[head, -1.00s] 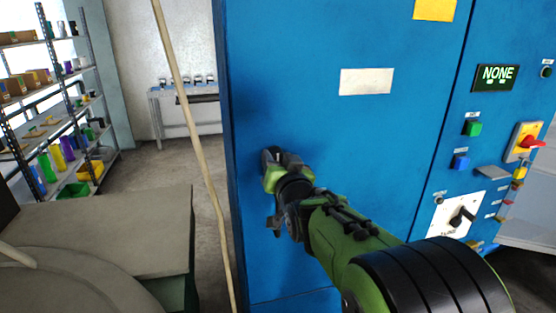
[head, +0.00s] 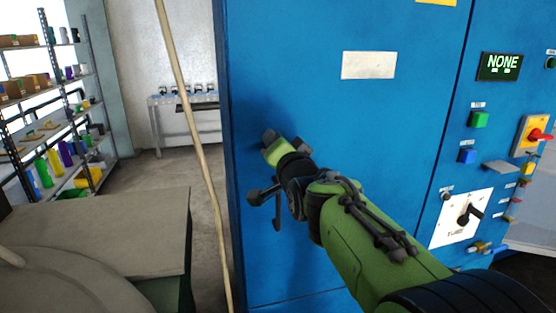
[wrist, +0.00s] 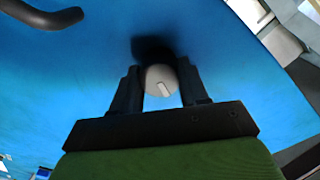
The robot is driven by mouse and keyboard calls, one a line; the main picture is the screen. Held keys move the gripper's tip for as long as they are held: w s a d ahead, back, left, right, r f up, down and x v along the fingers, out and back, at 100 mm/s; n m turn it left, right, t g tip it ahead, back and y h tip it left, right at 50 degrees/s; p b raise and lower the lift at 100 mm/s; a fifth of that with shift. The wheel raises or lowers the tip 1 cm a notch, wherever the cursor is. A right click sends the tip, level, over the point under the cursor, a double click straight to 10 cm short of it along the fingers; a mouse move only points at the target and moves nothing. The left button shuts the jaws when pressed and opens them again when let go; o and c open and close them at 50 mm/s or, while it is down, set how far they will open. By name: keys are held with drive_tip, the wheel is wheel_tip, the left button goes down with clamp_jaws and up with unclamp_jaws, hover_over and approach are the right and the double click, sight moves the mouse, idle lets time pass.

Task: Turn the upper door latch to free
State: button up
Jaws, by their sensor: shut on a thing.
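The upper door latch shows in the wrist view as a round pale grey knob (wrist: 160,80) with a short white mark on its face, slightly tilted in the picture. It sits on the tall blue cabinet door (head: 340,140). My gripper (head: 270,144) is at the door's left part, and its two dark fingers (wrist: 161,84) are shut on the knob from both sides. In the head view the knob is hidden behind my gripper and wrist.
A dark curved handle (wrist: 45,14) stands out from the door near the knob. A pale pole (head: 195,140) rises left of the cabinet. A control panel with buttons and a black rotary switch (head: 468,214) is at the right. A grey-topped bench (head: 110,235) is at lower left.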

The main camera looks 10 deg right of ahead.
drive_tip(key=m+b, duration=0.4)
drive_tip(key=m, duration=0.1)
drive_tip(key=shift+d+m, duration=0.15)
drive_tip(key=shift+m, duration=0.15)
drive_tip(key=m+b, duration=0.3)
drive_tip(key=m, duration=0.3)
drive_tip(key=shift+f+m, duration=0.1)
drive_tip(key=shift+m, duration=0.2)
drive_tip(key=o, duration=1)
drive_tip(key=shift+d, duration=0.1)
drive_tip(key=shift+o, duration=0.2)
drive_tip(key=s+b, duration=0.2)
drive_tip(key=s, duration=1.3)
drive_tip(key=shift+s+b, duration=0.35)
drive_tip(key=shift+s, duration=0.05)
